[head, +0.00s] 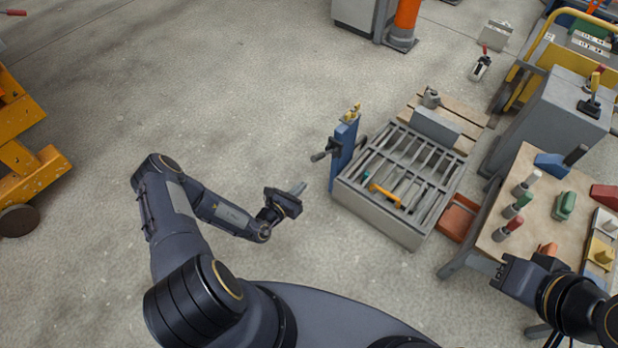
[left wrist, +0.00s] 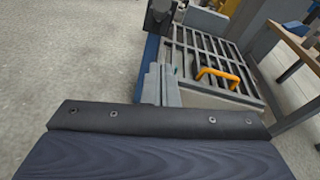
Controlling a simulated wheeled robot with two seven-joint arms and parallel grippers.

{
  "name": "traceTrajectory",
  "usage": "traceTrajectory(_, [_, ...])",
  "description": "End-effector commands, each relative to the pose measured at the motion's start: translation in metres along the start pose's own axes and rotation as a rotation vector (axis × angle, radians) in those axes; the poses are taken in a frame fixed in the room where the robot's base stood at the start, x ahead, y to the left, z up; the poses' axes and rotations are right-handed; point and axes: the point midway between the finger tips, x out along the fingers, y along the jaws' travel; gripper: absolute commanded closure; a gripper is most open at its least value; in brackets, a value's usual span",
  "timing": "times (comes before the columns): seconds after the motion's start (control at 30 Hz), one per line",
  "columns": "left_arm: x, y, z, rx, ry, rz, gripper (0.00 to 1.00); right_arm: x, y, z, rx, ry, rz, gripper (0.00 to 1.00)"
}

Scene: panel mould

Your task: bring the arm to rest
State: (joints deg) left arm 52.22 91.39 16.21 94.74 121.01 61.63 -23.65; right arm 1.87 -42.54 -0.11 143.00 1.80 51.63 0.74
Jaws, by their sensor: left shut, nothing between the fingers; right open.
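My left arm reaches out over bare floor in the head view, bent at the elbow. My left gripper (head: 298,188) is shut and empty, a little left of the slatted grey mould frame (head: 385,215). Its closed fingers (left wrist: 160,82) also show in the left wrist view, in front of the frame's near left corner. My right gripper (head: 505,275) is at the front edge of the wooden-topped table; it is open, and its fingers are hard to make out.
A blue post (head: 344,155) stands at the frame's left side. An orange handle (head: 385,195) lies on the slats and shows in the left wrist view (left wrist: 218,75). The table (head: 545,205) holds several coloured tools. An orange structure (head: 30,170) is at far left. Floor between is clear.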

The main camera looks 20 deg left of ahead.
Motion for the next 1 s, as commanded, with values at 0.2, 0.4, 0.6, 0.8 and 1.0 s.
traceTrajectory(0.2, [-0.028,0.0,0.003,-0.001,0.0,0.001,1.0,-0.007,-0.003,-0.003,0.0,-0.001,0.0,0.57])
traceTrajectory(0.4, [-0.034,-0.001,0.002,-0.001,0.0,0.0,1.0,-0.007,-0.003,-0.003,0.0,-0.001,0.0,0.57])
traceTrajectory(0.6, [-0.034,-0.001,0.002,-0.001,0.0,0.0,1.0,-0.007,-0.003,-0.003,0.0,-0.001,0.0,0.57])
traceTrajectory(0.8, [-0.031,-0.001,0.021,0.045,-0.02,-0.04,1.0,-0.007,-0.003,-0.003,0.0,-0.001,0.0,0.57])
traceTrajectory(1.0, [-0.032,-0.024,0.123,0.322,-0.117,-0.309,1.0,-0.007,-0.003,-0.003,0.0,0.0,0.0,0.57])
